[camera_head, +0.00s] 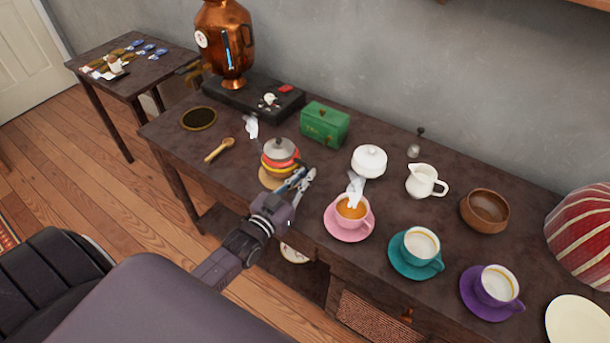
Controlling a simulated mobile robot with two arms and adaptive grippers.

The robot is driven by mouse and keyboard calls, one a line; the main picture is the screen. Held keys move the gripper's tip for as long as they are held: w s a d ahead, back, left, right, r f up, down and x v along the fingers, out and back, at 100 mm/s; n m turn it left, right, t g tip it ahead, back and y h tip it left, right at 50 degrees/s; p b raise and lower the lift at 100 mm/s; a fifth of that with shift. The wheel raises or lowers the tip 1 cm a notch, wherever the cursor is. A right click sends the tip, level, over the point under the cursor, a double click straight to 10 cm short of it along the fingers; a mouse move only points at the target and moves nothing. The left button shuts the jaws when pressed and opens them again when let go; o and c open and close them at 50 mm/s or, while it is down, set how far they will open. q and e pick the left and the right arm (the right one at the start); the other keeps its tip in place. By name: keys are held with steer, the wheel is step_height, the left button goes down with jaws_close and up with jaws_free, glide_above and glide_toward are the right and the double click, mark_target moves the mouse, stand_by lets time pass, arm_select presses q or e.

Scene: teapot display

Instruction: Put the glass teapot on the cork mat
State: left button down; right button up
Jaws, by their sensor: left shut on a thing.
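The glass teapot (280,150) has a grey lid and red, orange and yellow bands showing in its body. It is upright near the front edge of the dark table, over a tan round mat that looks like the cork mat (266,180). I cannot tell whether its base rests on the mat or is slightly above it. My left gripper (300,180) is shut at the teapot's near right side, apparently on its handle, which the fingers hide. My right gripper is not in view.
A green tin (325,124) stands behind the teapot, with a white lidded pot (369,161) to the right. A pink cup (352,208) on its saucer is close to my left gripper. A wooden spoon (218,150) and black round mat (199,118) lie left.

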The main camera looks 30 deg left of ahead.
arm_select(q)
steer(key=shift+r, duration=0.15)
steer(key=c, duration=2.4)
jaws_free()
steer(key=shift+f, duration=0.25)
steer(key=o, duration=0.3)
steer(key=shift+r, duration=0.1)
steer(key=s, duration=1.2)
steer(key=shift+a+r+b, duration=0.1)
steer(key=shift+a+b, duration=0.25)
steer(key=shift+b, duration=0.05)
